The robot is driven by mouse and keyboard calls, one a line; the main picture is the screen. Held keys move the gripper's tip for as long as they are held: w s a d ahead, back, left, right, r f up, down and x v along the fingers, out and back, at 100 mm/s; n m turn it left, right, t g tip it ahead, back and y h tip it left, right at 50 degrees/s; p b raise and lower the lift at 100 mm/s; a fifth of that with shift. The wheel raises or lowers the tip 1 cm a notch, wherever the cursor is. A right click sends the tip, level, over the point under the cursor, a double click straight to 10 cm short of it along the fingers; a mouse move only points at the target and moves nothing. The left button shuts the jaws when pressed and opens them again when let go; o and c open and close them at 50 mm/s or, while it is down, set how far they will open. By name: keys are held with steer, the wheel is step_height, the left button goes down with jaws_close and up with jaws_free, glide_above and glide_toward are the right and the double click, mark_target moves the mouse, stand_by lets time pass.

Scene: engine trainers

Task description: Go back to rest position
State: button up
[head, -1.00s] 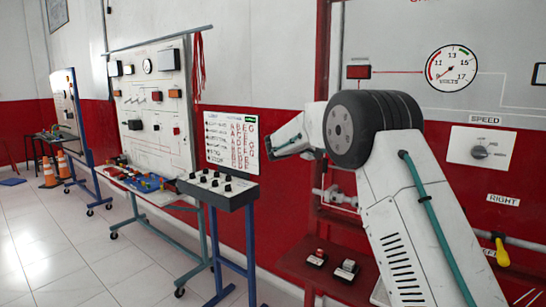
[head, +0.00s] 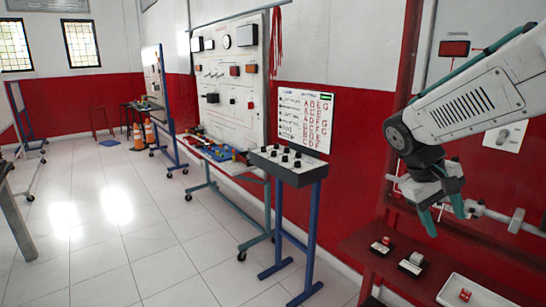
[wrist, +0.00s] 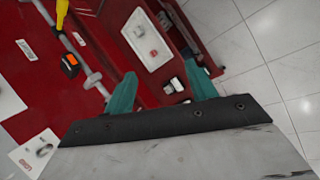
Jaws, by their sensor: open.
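My gripper (head: 442,215) hangs from my white arm at the right of the head view, with its teal fingers pointing down. It is above the red shelf and near the red wall. In the wrist view my gripper (wrist: 163,95) shows two teal fingers spread apart with nothing between them. The red shelf and a white tray lie beyond the fingertips, apart from them.
A white tray (head: 475,296) and small switch blocks (head: 411,263) sit on the red shelf (head: 352,246). A control box on a blue stand (head: 290,167) is left of it. A wheeled trainer board (head: 228,75) stands behind.

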steer(key=s+a+m+t+y, duration=0.1)
steer(key=s+a, duration=0.3)
steer(key=s, duration=0.7)
steer(key=s+a+t+y, duration=0.1)
steer(key=s+a+y, duration=0.3)
steer(key=s, duration=0.7)
steer(key=shift+a+f+m+t+y, duration=0.25)
steer(key=shift+a+m+t+y, duration=0.05)
steer(key=shift+a+m, duration=0.1)
